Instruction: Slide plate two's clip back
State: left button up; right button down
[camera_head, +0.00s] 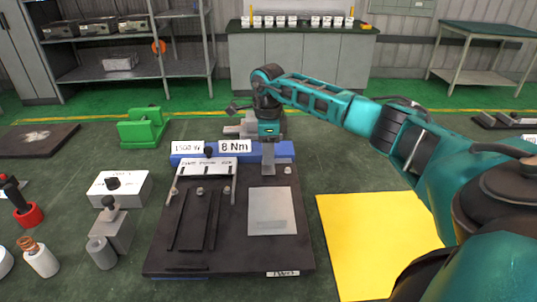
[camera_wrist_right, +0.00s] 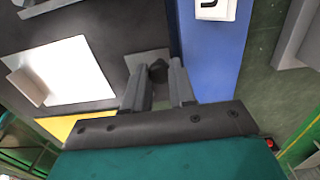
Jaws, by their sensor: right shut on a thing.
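A dark fixture board (camera_head: 240,250) lies on the bench, with a small label (camera_head: 283,273) at its front right that is too small to read surely. A light grey square plate (camera_head: 272,210) lies on its right half. A grey clip (camera_head: 278,160) sits behind that plate at the board's back edge. My right gripper (camera_head: 268,136) is above the clip. In the right wrist view, my right gripper (camera_wrist_right: 158,84) is shut on the clip's black knob (camera_wrist_right: 158,70); the fingers hide part of it. My left gripper is not in view.
A blue bar (camera_head: 190,148) with white labels, one reading 8 Nm, runs behind the board. A white clip (camera_head: 215,168) with a black knob stands back left on the board. Grey blocks (camera_head: 110,230) stand left; a yellow mat (camera_head: 365,235) lies right, bare.

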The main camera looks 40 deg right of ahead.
jog(key=shift+w+d+r, duration=0.15)
jog(key=c, duration=0.9)
grip_release()
jog(key=shift+c, duration=0.2)
notch_tip(320, 180, up, 13)
